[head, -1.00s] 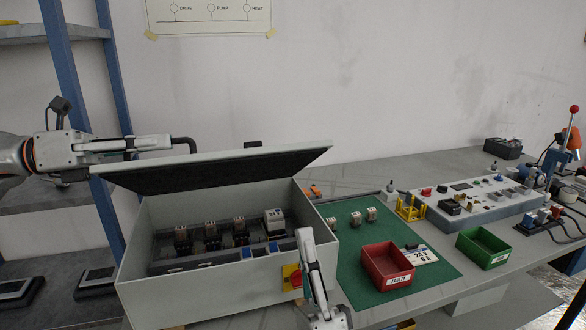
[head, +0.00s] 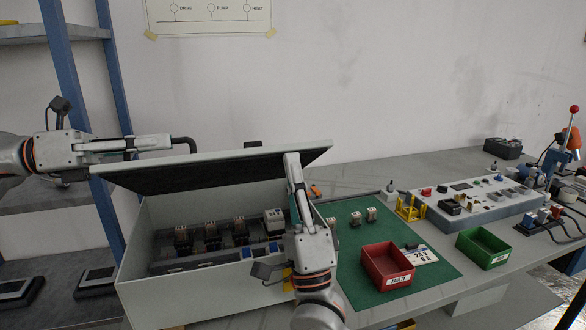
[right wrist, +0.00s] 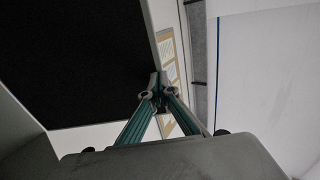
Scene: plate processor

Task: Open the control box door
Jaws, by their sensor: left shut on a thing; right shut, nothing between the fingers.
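The control box (head: 215,283) is a grey case on the bench with its door (head: 215,160) raised and tilted above the open top. The door's underside has a black lining, which also fills the left of the right wrist view (right wrist: 75,60). My left gripper (head: 170,143) is shut on the dark door handle (head: 186,141) at the door's upper left. My right gripper (head: 291,158) is shut and empty, its tips at the right part of the door's underside. In the right wrist view its closed fingertips (right wrist: 157,88) are close to the lining's edge; contact is unclear.
Inside the box are several relay-like modules (head: 240,232). To the right are a green mat (head: 350,262), a red bin (head: 387,266), a green bin (head: 484,248) and a control panel (head: 480,195). A blue-post shelf (head: 75,80) stands at left.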

